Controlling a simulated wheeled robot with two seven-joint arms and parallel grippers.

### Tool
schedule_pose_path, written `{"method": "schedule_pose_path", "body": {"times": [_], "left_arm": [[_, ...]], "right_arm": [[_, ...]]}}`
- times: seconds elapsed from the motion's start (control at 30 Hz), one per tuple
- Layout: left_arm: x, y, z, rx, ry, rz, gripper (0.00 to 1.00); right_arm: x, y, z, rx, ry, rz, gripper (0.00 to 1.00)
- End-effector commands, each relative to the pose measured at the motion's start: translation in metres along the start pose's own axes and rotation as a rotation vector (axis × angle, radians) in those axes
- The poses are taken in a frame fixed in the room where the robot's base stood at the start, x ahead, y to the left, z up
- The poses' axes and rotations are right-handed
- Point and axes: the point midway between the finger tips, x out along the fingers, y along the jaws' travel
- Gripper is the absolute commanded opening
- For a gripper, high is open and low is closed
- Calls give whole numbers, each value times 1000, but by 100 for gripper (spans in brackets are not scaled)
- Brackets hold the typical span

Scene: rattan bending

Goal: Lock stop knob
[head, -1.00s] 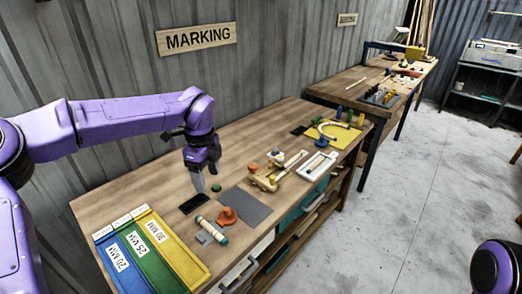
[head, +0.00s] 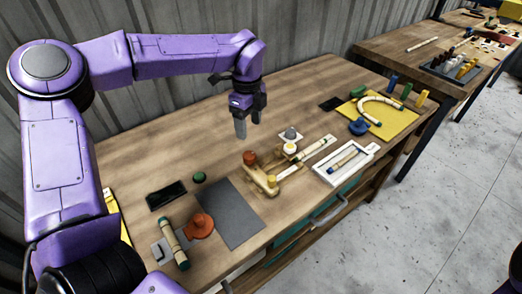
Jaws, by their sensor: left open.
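My left gripper (head: 248,125) points down above the workbench, open and empty, with its fingers a little apart. Below it and slightly to the right is a light wooden jig (head: 268,183) with an orange-red knob (head: 250,158) at its upper left end. A ruler-like wooden strip (head: 314,151) extends from the jig to the upper right. Beside the strip, a white-topped yellow knob (head: 290,148) and a grey knob (head: 291,134) stand close together. I cannot tell which of these is the stop knob. The gripper touches none of them. My right gripper is out of view.
A grey mat (head: 230,213), orange clamp-like piece (head: 200,226), rattan piece (head: 174,244), black pad (head: 166,195) and green knob (head: 199,177) lie at the left. A white tray (head: 331,181) and yellow board (head: 398,124) lie at the right. The bench behind the jig is clear.

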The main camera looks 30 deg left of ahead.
Motion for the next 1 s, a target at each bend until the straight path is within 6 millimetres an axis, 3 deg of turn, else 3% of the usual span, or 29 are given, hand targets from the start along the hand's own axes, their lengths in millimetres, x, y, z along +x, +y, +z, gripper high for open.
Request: {"method": "schedule_pose_path", "body": {"times": [0.1, 0.27, 0.5, 0.7, 1.0], "left_arm": [[13, 3, 0, 0, 1, -4, 67], [24, 2, 0, 1, 1, 2, 67], [76, 0, 0, 1, 0, 6, 67], [109, 0, 0, 1, 0, 2, 67], [119, 0, 0, 0, 1, -1, 67]], "right_arm": [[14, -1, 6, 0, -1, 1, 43], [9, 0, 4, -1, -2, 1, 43], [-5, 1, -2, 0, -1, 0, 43], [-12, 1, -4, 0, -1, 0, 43], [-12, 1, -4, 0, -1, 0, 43]]}}
